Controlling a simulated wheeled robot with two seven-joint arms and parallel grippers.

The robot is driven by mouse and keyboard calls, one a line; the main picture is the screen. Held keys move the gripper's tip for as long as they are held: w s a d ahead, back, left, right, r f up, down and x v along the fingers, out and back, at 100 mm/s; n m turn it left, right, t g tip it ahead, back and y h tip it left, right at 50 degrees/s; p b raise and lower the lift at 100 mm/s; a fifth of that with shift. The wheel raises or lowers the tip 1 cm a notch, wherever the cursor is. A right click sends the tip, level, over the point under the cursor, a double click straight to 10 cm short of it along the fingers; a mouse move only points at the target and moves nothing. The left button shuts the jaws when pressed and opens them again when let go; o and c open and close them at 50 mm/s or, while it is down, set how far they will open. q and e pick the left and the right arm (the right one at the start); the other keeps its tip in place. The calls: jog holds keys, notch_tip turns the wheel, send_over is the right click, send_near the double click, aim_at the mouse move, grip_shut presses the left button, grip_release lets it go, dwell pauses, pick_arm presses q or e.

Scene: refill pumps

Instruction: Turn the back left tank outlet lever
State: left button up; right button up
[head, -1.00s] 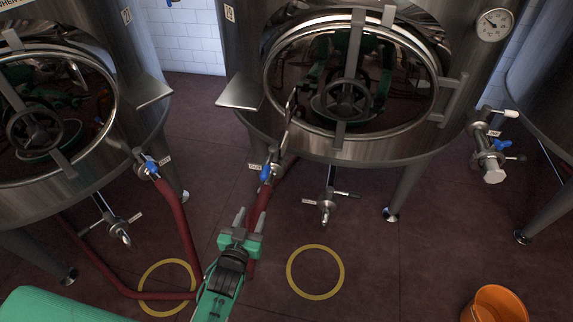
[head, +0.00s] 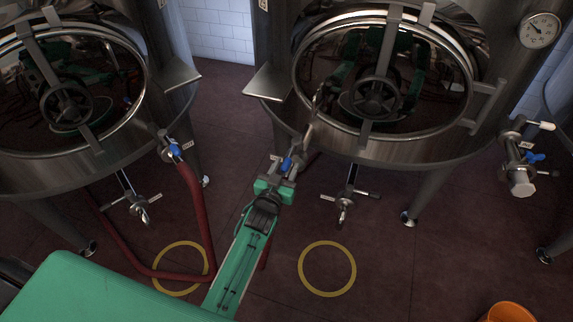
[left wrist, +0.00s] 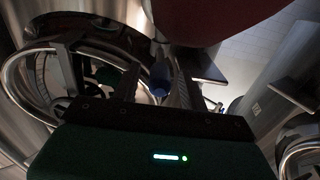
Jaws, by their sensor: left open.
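A blue outlet lever (head: 287,164) sits on a valve at the lower left of the middle tank (head: 400,150). My left gripper (head: 284,170) is open around or right at this lever, with its fingers pointing up toward the valve. In the left wrist view the blue lever (left wrist: 159,80) shows between the two dark fingers (left wrist: 152,85). Whether the fingers touch it I cannot tell. Another blue lever (head: 175,150) is on the left tank's outlet, with a red hose below it. My right gripper is out of view.
A second valve (head: 345,200) hangs under the middle tank. A valve with a blue handle (head: 533,157) projects at right. A red hose (head: 196,215) curves down the left. An orange bucket (head: 508,312) stands at lower right. Yellow rings (head: 327,243) mark open floor.

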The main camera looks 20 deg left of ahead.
pick_arm(q)
jog(key=shift+w, duration=0.8)
grip_shut()
